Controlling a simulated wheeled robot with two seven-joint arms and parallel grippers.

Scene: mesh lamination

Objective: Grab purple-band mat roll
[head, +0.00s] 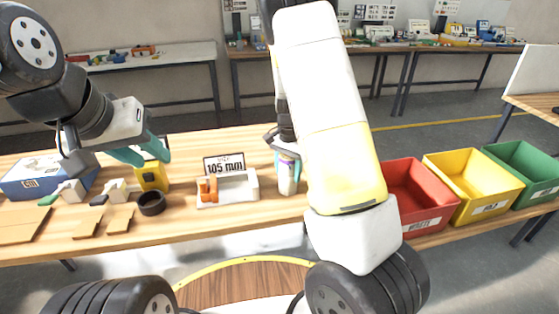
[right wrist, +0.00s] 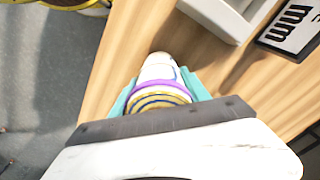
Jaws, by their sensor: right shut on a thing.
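The mat roll (head: 287,178) is white with a purple band and stands about upright over the wooden table. In the right wrist view the roll (right wrist: 160,68) shows its purple band and a ringed, coiled end. My right gripper (head: 286,160) is shut on the roll, with teal fingers on both sides of it. Whether the roll's lower end touches the table, I cannot tell.
A white fixture with an orange part (head: 228,190) and a "105 mm" sign (head: 224,164) stand left of the roll. A black ring (head: 151,203), a blue box (head: 42,178) and flat brown pieces (head: 88,222) lie further left. Red (head: 408,218), yellow (head: 470,205) and green (head: 525,180) bins stand right.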

